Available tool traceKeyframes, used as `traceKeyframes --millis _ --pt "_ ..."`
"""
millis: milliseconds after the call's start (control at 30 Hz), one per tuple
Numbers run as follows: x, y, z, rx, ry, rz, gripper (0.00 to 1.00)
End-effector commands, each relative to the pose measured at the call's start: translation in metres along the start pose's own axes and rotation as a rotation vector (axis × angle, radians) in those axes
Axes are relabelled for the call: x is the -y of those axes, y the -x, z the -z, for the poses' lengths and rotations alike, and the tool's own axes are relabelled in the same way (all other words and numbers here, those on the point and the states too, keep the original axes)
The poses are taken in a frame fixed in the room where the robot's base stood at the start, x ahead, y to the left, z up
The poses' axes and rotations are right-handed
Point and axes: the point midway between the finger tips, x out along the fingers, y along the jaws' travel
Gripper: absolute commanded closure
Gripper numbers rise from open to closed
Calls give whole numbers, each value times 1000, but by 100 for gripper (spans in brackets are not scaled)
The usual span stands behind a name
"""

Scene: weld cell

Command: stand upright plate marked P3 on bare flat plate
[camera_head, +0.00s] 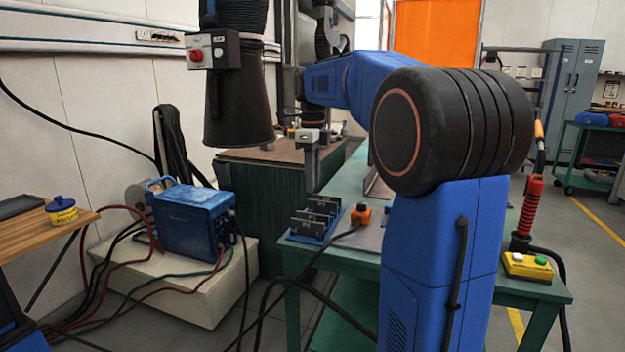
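A blue rack (302,238) holds several dark grey upright plates (318,207) at the left end of the green table. Small light marks show on them, but I cannot read which is P3. A flat grey plate (371,238) lies on the table right of the rack, partly hidden by my blue arm. I cannot tell whether it is bare. My gripper (312,186) points down above and behind the rack, apart from the plates as far as I can see. Its fingers overlap in this view, so its opening is unclear, and I see no plate in it.
A brownish angled piece (378,186) stands farther back. A black extraction hood (238,105) hangs at left. A yellow button box (527,266) and red torch (528,207) are at right.

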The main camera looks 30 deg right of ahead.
Motion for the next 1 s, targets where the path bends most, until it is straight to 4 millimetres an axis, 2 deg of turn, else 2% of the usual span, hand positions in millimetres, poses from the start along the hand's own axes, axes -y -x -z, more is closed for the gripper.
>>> traceKeyframes --millis 167,1000 --pt "1 -8 0 -2 -8 -3 75" --pt "0 -86 0 -2 -6 -3 75"
